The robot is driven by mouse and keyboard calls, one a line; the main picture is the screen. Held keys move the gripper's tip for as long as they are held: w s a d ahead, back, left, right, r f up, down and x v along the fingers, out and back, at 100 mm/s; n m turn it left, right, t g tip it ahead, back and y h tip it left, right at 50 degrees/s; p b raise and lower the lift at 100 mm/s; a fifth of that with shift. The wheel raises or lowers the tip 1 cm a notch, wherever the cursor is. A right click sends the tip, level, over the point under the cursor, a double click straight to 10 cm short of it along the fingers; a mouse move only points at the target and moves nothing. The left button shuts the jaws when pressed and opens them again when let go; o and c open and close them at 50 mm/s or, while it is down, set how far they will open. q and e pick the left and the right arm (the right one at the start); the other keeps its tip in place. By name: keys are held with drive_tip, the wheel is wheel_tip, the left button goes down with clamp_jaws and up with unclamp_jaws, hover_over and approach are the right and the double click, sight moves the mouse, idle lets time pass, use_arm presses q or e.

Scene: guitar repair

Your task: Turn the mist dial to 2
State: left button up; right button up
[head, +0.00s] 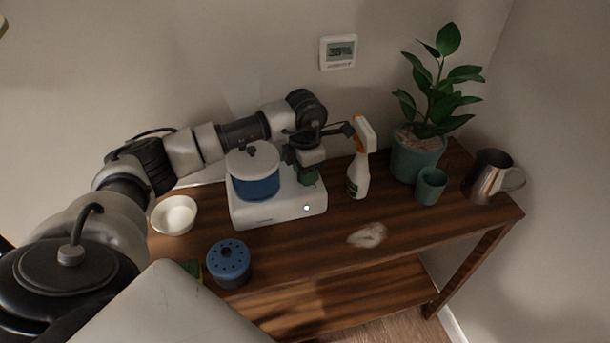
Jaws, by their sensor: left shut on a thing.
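The humidifier (275,213) is a white base with a blue tank (256,188) and a white lid on its left side. A small bluish light shows on the front of the base. My left gripper (307,172) points down over the right part of the base and is shut on the mist dial (308,179), a dark green piece there. The gripper hides most of the dial, and no number or pointer on it can be read. My right gripper is not in view.
A spray bottle (358,176) stands close right of the gripper. Farther right are a potted plant (416,160), a green cup (431,187) and a metal pitcher (488,178). A white bowl (174,215), a blue perforated canister (228,263) and a pale crumpled thing (367,235) sit on the wooden table (440,225).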

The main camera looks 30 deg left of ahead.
use_arm(q)
drive_tip(key=m+b, duration=0.2)
drive_tip(key=m, duration=0.3)
drive_tip(key=shift+m+b, duration=0.3)
drive_tip(key=shift+b, duration=0.05)
drive_tip(key=m+b, duration=0.2)
drive_tip(key=m, duration=0.3)
drive_tip(key=shift+r+m, duration=0.1)
drive_tip(key=shift+m, duration=0.2)
drive_tip(key=o, duration=0.9)
drive_tip(key=shift+o, duration=0.2)
wheel_tip(320, 180, up, 11)
drive_tip(key=shift+f, duration=0.25)
